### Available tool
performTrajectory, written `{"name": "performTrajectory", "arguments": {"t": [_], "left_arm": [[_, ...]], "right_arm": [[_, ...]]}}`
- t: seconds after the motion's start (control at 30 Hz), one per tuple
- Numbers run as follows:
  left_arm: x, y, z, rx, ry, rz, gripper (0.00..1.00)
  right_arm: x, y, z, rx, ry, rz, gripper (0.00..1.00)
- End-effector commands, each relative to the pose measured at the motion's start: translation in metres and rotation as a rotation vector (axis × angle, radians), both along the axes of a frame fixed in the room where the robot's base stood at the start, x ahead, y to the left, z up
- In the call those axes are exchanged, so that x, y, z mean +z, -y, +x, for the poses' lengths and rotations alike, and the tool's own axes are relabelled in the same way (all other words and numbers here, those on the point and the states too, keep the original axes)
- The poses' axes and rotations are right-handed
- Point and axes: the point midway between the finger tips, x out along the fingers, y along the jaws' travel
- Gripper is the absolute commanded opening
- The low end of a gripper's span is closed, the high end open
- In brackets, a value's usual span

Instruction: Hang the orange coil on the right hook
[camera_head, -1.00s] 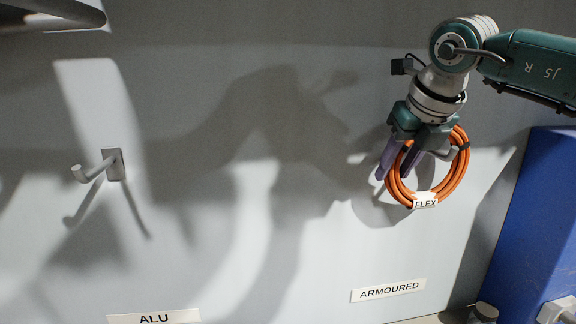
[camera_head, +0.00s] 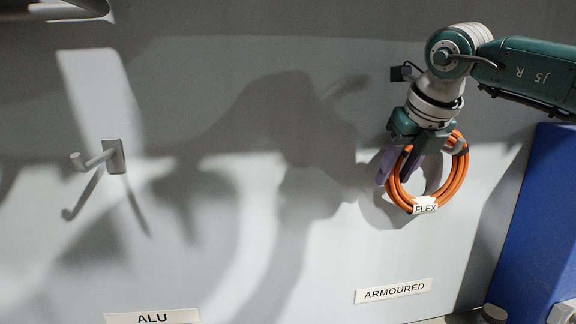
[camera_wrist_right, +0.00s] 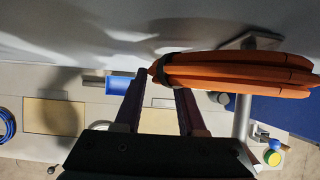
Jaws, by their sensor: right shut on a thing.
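The orange coil (camera_head: 455,181), with a white FLEX tag (camera_head: 425,205), hangs upright from my right gripper (camera_head: 398,168). The purple fingers are shut on its left side. In the right wrist view the coil (camera_wrist_right: 235,72) is edge-on, with its near end between the fingertips (camera_wrist_right: 158,80). The right hook shows there as a pale rod (camera_wrist_right: 243,118) and wall plate (camera_wrist_right: 262,41); the coil covers part of it. In the head view a grey piece of this hook (camera_head: 459,147) shows at the coil's upper right. I cannot tell whether the rod passes through the ring. My left gripper is not identifiable.
A left hook (camera_head: 100,159) on the grey wall is bare, above an ALU label (camera_head: 152,317). An ARMOURED label (camera_head: 393,291) is below the coil. A blue box (camera_head: 540,220) stands at the right. The wall between the hooks is clear.

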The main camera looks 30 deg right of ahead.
Motion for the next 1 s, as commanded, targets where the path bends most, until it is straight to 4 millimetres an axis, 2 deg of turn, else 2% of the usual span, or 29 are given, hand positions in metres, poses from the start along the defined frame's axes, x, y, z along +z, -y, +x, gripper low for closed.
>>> {"name": "performTrajectory", "arguments": {"t": [0.13, 0.17, 0.47, 0.77, 1.0], "left_arm": [[0.0, 0.001, 0.0, 0.003, 0.0, -0.004, 0.0], [0.0, 0.001, 0.0, 0.004, 0.0, -0.005, 0.0], [0.0, 0.002, 0.0, 0.004, 0.0, -0.005, 0.0], [-0.001, 0.001, 0.0, 0.003, 0.0, -0.004, 0.0], [-0.011, -0.001, 0.0, -0.002, 0.0, 0.003, 0.0]], "right_arm": [[0.001, 0.0, 0.0, 0.0, 0.003, -0.001, 0.0], [0.001, 0.0, 0.0, 0.0, 0.003, -0.001, 0.41], [0.0, 0.0, 0.0, 0.0, 0.001, 0.0, 0.74], [0.001, 0.0, -0.001, -0.001, 0.0, 0.0, 0.74], [0.03, -0.005, -0.016, 0.002, 0.006, -0.003, 0.74]]}}
